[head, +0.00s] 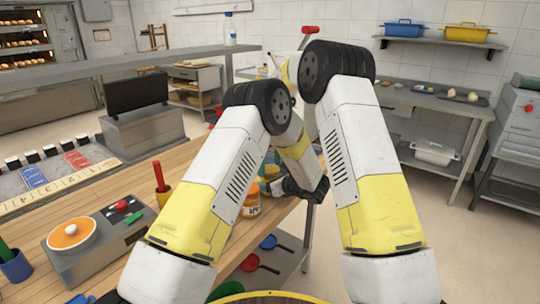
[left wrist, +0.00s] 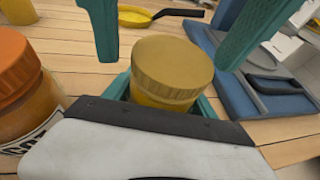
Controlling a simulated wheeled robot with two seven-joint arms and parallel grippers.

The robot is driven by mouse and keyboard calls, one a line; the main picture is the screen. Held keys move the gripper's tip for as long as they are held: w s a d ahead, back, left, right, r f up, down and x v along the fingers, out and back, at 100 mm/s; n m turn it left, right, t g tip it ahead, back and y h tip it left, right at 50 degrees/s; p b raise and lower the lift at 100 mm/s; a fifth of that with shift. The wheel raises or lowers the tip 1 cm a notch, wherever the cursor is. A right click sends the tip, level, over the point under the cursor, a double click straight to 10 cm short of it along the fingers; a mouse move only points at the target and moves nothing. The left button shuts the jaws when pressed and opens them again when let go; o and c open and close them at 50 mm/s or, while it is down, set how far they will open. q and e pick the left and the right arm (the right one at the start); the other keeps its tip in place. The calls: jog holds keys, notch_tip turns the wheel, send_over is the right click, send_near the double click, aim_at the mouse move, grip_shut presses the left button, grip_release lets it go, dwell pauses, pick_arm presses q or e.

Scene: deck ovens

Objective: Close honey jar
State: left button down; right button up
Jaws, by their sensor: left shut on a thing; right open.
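The honey jar (left wrist: 160,98) stands upright in the middle of the left wrist view, with a gold lid (left wrist: 172,62) on top. I cannot tell whether the lid is tight. My left gripper (left wrist: 163,94) is shut on the jar, its teal fingers on both sides below the lid. My right gripper (left wrist: 168,58) is open, its two teal fingers wide apart on either side of the lid and clear of it. In the head view my arms largely hide the jar and both grippers.
An orange-lidded jar (left wrist: 25,95) stands close on the left; it also shows in the head view (head: 250,203). A yellow pan (left wrist: 134,16) and a blue object (left wrist: 250,85) lie nearby.

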jog(key=shift+f, duration=0.25)
jog(key=c, duration=1.5)
jog(key=m, duration=0.5)
jog(key=o, duration=1.6)
jog(key=shift+o, duration=0.2)
notch_tip(320, 180, up, 12)
